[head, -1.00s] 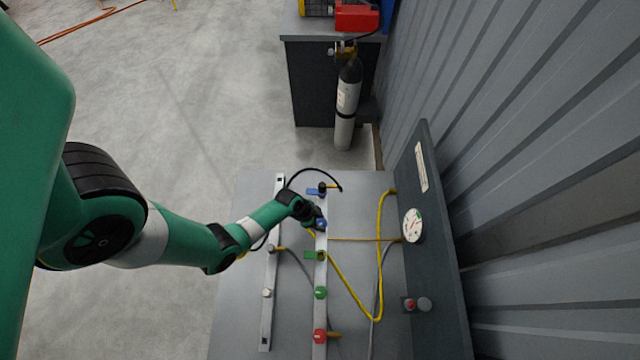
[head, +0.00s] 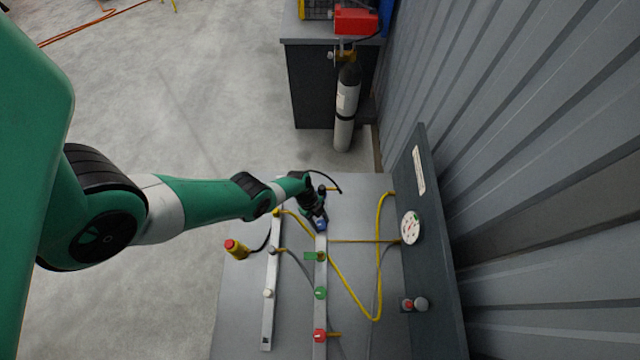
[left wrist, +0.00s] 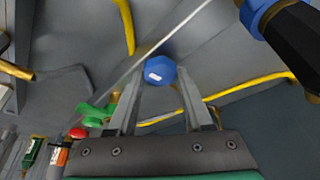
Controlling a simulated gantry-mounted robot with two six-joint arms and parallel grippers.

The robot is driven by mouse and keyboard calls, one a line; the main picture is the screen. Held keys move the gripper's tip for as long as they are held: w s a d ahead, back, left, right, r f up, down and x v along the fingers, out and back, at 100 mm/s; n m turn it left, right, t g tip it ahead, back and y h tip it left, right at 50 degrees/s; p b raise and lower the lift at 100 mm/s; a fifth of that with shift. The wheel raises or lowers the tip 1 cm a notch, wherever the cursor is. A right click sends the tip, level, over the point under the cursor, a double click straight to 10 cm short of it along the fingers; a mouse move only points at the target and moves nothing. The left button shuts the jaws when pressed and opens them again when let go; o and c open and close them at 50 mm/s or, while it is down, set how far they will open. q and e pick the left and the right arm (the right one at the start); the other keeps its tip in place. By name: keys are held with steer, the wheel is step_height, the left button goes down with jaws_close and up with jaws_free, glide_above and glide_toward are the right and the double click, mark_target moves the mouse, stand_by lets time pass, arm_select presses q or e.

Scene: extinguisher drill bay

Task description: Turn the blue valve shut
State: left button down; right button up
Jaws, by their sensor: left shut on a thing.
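The blue valve knob (head: 321,226) sits on the right-hand grey rail of the bench. In the left wrist view the blue knob (left wrist: 159,71) is six-sided, with a white mark on its face. My left gripper (head: 317,218) reaches down to it from above in the head view. In the left wrist view the fingers of my left gripper (left wrist: 158,86) stand on both sides of the knob, shut on it. The handle's underside is hidden. My right gripper is not in view.
A green knob (head: 320,293), a green lever (head: 310,256) and a red knob (head: 319,336) share the rail. A yellow hose (head: 351,301) loops to the right. A round gauge (head: 410,228) is on the dark panel. A yellow, red-topped object (head: 236,248) is at the left edge.

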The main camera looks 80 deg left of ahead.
arm_select(q)
steer(key=shift+m, duration=0.5)
steer(key=shift+c, duration=1.5)
jaws_free()
steer(key=p+v, duration=1)
steer(key=v, duration=0.1)
steer(key=shift+w+a+r, duration=0.15)
steer(key=shift+a+r, duration=0.05)
steer(key=shift+r, duration=0.15)
